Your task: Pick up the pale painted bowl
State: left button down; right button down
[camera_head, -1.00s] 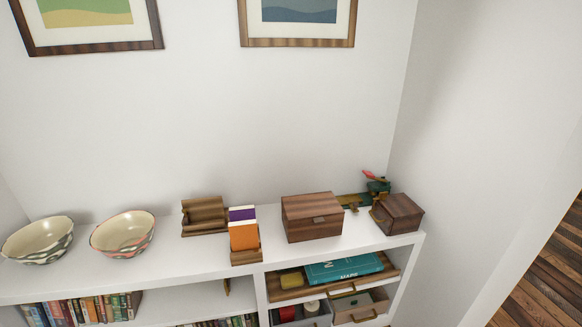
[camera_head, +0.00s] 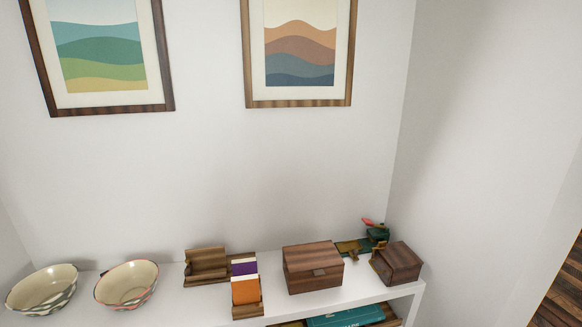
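Two pale painted bowls stand side by side at the left end of a white shelf top. The left bowl (camera_head: 42,288) is cream inside with a dark greenish pattern outside. The right bowl (camera_head: 126,283) is cream inside with a reddish rim and a patterned outside. I cannot tell from the view which of the two is the one named. Both bowls look upright and empty. Neither of my grippers shows in the head view.
The white shelf (camera_head: 190,309) also carries a wooden holder (camera_head: 206,264), a card holder with orange and purple cards (camera_head: 245,284), a wooden box (camera_head: 313,267), a smaller box (camera_head: 397,263) and a green-and-red object (camera_head: 376,234). Framed pictures hang above. A wall closes the right side.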

aim_at(45, 292)
jog(key=u, duration=1.8)
